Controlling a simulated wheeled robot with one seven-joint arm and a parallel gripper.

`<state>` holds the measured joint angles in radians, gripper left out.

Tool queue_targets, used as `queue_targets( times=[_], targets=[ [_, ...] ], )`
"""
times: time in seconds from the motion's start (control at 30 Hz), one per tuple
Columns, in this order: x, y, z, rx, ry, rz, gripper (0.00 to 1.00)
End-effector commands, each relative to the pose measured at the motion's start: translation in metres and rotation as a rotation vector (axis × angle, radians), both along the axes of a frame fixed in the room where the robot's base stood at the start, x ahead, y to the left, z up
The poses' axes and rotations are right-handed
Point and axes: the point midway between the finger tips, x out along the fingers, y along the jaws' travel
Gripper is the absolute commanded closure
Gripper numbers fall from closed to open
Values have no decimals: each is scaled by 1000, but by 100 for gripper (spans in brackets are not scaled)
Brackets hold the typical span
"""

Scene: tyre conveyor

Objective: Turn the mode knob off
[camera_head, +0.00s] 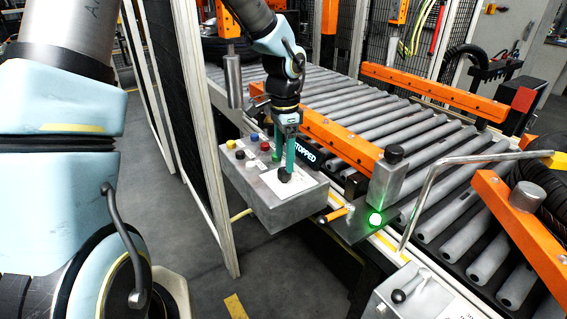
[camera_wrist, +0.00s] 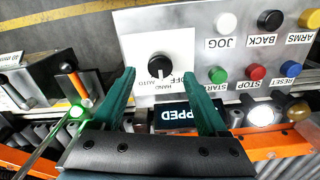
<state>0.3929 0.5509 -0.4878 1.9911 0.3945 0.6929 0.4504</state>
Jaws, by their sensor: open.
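The mode knob (camera_wrist: 160,66) is a round black knob on a white plate of the grey control box. Its labels OFF, HAND and AUTO read upside down in the wrist view. A pale mark shows on its lower side there; which label it points at is hard to tell. In the head view the knob (camera_head: 285,175) sits just below the fingertips. My gripper (camera_head: 287,169) points down over it. In the wrist view my gripper (camera_wrist: 158,76) is open, with one green finger on each side of the knob. No contact is clear.
The control box (camera_head: 255,207) has several coloured buttons (camera_wrist: 257,72) beside the knob and a display (camera_head: 306,156) reading STOPPED. A green lamp (camera_head: 375,219) glows to its right. The roller conveyor (camera_head: 375,125) with orange rails lies behind. A black mesh fence stands at left.

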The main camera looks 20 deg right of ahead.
Motion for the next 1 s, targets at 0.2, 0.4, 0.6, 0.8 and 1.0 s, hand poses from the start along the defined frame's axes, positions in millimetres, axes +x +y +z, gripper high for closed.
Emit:
queue_targets(
  times=[0.2,0.4,0.6,0.8,1.0],
  targets=[
    [-1,0,-27,1,2,0,24],
    [0,1,-35,0,0,2,24],
    [0,1,-35,0,0,2,24],
    [0,1,-35,0,0,2,46],
    [0,1,-35,0,0,2,68]
  ],
)
